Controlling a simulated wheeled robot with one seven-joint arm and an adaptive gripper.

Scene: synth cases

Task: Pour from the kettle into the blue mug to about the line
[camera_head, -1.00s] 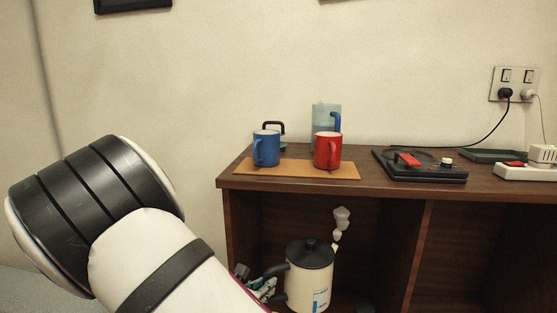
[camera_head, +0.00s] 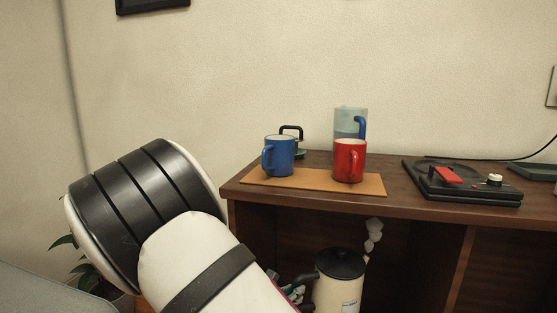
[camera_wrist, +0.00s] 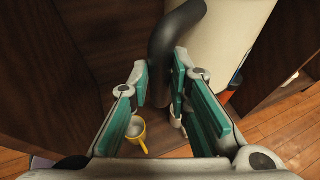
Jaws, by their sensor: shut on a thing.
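The kettle (camera_head: 338,290) is cream with a black lid and black handle. It is in front of the cabinet's open shelf, below the top, and looks roughly upright. My gripper (camera_wrist: 163,85) is shut on its black handle (camera_wrist: 168,45); the kettle's pale body (camera_wrist: 228,35) fills the upper right of the wrist view. In the head view my gripper (camera_head: 297,289) is partly hidden by my arm. The blue mug (camera_head: 280,158) stands upright on the cork mat (camera_head: 313,186), handle to the left. I cannot see its inside or any line. Whitish puffs (camera_head: 373,235) show beside the kettle's lid.
A red mug (camera_head: 349,163) stands right of the blue mug, with a blue-handled jug (camera_head: 348,122) behind it. A black-handled item (camera_head: 292,132) is behind the blue mug. A black device (camera_head: 460,185) lies right. A yellow mug (camera_wrist: 137,130) shows low in the wrist view.

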